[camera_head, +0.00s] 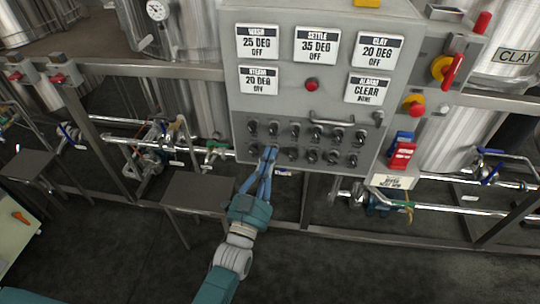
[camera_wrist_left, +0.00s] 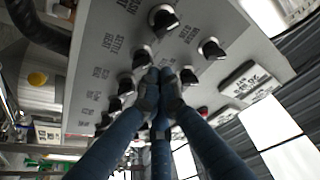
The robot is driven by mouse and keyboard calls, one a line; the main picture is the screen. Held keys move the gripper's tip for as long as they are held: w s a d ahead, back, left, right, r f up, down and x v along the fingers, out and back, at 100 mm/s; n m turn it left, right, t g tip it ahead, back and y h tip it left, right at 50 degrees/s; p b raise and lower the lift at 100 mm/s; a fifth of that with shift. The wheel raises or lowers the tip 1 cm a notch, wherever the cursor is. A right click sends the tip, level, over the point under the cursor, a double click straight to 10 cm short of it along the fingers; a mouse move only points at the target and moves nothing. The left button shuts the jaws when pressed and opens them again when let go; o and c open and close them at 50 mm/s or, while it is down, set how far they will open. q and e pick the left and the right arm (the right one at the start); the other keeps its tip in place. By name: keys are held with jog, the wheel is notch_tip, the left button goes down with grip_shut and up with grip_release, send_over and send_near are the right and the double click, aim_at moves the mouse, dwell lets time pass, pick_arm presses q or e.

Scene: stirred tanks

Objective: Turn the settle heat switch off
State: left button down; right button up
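The grey control panel (camera_head: 300,105) carries two rows of black rotary switches. The "SETTLE HEAT" label (camera_wrist_left: 113,36) reads on the panel in the left wrist view, close to a black switch (camera_wrist_left: 143,57). Which row the label belongs to is hard to tell. The settle display (camera_head: 317,47) reads 35 DEG, OFF. My left gripper (camera_head: 269,152) is at the lower row, toward its left end. In the left wrist view its fingertips (camera_wrist_left: 160,77) are together, beside that switch; contact is unclear. My right gripper is not in view.
A red button (camera_head: 312,85) sits above the switches, and a horizontal handle (camera_head: 345,119) juts out at right. A red-handled switch (camera_head: 447,68) and blue and red rockers (camera_head: 402,152) are at the panel's right. A small dark table (camera_head: 197,190) stands left of my arm.

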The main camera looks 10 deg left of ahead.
pick_arm(q)
jog(key=v, duration=1.1)
jog(key=shift+s, duration=0.2)
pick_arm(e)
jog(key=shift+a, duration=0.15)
pick_arm(q)
jog(key=s+a+f+n+g, duration=0.1)
jog(key=s+f+g, duration=0.3)
jog(key=f, duration=0.8)
jog(key=s+f+g+y, duration=0.1)
jog(key=s+f+g, duration=0.2)
jog(key=f, duration=1)
jog(key=s+a+f+n+g, duration=0.1)
jog(key=s+f+g, duration=0.3)
jog(key=f, duration=0.8)
jog(key=s+a+f+n+g+y, duration=0.1)
jog(key=s+a+f+g, duration=0.2)
jog(key=s+f, duration=0.3)
jog(key=s+a+f+n+g+y, duration=0.1)
jog(key=s+a+f+g, duration=0.2)
jog(key=s, duration=1)
jog(key=s+a+f+n+g, duration=0.1)
jog(key=s+a+f+g, duration=0.2)
jog(key=s+f, duration=0.6)
jog(key=shift+s+a+f+y, duration=0.2)
jog(key=shift+a+y, duration=0.2)
jog(key=shift+a, duration=0.55)
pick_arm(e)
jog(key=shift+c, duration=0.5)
